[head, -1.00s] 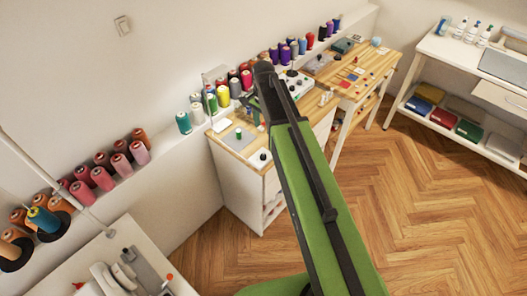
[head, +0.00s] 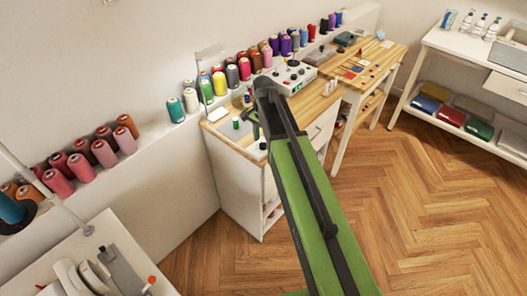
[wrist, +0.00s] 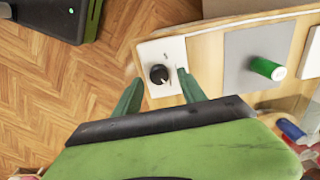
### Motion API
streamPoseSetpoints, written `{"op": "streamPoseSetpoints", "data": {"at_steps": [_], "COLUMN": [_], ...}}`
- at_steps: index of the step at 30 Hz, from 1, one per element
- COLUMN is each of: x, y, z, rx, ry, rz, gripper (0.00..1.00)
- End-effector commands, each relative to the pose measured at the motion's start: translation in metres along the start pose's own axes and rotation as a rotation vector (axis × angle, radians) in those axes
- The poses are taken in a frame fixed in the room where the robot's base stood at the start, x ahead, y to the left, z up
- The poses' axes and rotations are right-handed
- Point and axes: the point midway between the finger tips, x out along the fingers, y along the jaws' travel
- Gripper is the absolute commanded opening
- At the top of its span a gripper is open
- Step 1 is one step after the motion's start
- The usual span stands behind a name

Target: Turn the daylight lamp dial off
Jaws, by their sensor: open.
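The dial is a round black knob (wrist: 159,74) on a white plate (wrist: 173,52) at the corner of the wooden counter. In the wrist view it appears between the two green fingers of my open, empty gripper (wrist: 159,78). I cannot tell the height gap between fingertips and knob, and no contact is clear. In the head view the knob (head: 263,146) is small at the counter's near corner. My gripper (head: 252,124) shows there partly hidden behind my arm, close to the counter. The knob's pointer setting is too small to read.
A green thread spool (wrist: 265,68) lies on a grey mat (wrist: 252,48) to the right of the plate. Open wooden floor (head: 430,210) lies to the right.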

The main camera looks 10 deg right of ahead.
Motion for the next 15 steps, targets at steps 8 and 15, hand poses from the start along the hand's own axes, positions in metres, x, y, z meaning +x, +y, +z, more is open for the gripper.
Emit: {"op": "streamPoseSetpoints", "data": {"at_steps": [8,15], "x": [0.0145,0.0140], "y": [-0.0003,-0.0005], "z": [0.0004,0.0007], "rx": [-0.001,-0.001], "ry": [0.000,0.000], "rz": [0.000,0.000], "gripper": [0.49,0.32]}}
